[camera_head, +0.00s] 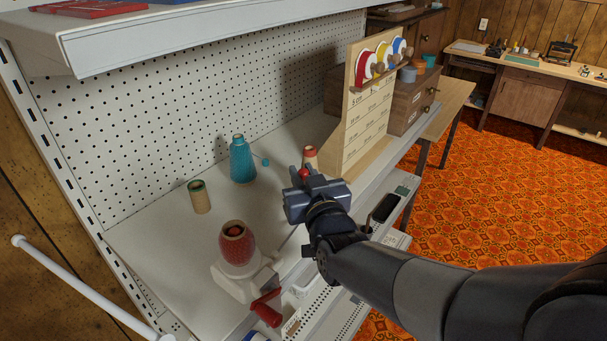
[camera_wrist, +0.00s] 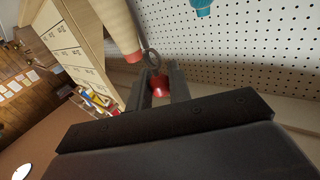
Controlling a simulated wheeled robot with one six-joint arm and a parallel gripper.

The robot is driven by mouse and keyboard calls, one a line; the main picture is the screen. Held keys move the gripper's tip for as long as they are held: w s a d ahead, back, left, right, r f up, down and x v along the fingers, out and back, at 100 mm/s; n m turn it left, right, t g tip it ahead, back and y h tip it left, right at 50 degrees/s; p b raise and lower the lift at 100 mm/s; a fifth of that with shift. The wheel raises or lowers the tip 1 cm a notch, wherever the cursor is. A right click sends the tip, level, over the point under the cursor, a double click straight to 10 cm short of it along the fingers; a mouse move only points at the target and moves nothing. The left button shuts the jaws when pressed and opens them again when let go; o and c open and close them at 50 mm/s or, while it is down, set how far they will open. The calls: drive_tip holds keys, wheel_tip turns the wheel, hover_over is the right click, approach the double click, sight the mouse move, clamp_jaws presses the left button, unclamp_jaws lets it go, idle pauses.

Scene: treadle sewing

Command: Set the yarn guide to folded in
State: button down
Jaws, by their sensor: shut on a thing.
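My gripper (camera_head: 304,181) is over the shelf, right of its middle. In the wrist view its two fingers (camera_wrist: 158,82) are closed around a small red knob (camera_wrist: 159,88). A grey wire ring (camera_wrist: 151,58) shows just beyond the knob, and together they look like the end of the yarn guide. The red knob also shows at the fingertips in the head view (camera_head: 304,173). The yarn winder (camera_head: 237,283) stands at the front left, with a red yarn cone (camera_head: 236,245) on it and a red crank handle (camera_head: 266,308). Most of the guide's arm is hidden or too thin to follow.
A cream cone with a red rim (camera_head: 311,152) is close behind my gripper. A wooden spool rack (camera_head: 362,125) stands to the right. A pegboard (camera_head: 180,110) closes the back.

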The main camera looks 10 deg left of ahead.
drive_tip(key=shift+a+y, duration=0.1)
drive_tip(key=shift+y, duration=0.2)
drive_tip(key=shift+w+a+f+n+g+y+b, duration=0.15)
drive_tip(key=shift+a+n+g+y+b, duration=0.1)
drive_tip(key=shift+n+g+y+b, duration=0.2)
drive_tip(key=s+a+n+g+y+p, duration=0.3)
drive_tip(key=a+n+g+p, duration=0.2)
drive_tip(key=g, duration=0.5)
drive_tip(key=s+a+n+g+y+p, duration=0.3)
drive_tip(key=a+n+g, duration=0.4)
drive_tip(key=n+g, duration=0.3)
drive_tip(key=shift+s+a+r+g+p, duration=0.25)
drive_tip(key=shift+s+g+p, duration=0.3)
drive_tip(key=shift+g+p, duration=0.3)
drive_tip(key=shift+a+n, duration=0.1)
drive_tip(key=shift+n, duration=0.25)
drive_tip(key=c, duration=1.5)
unclamp_jaws()
drive_tip(key=shift+s+f, duration=0.1)
drive_tip(key=shift+o, duration=0.7)
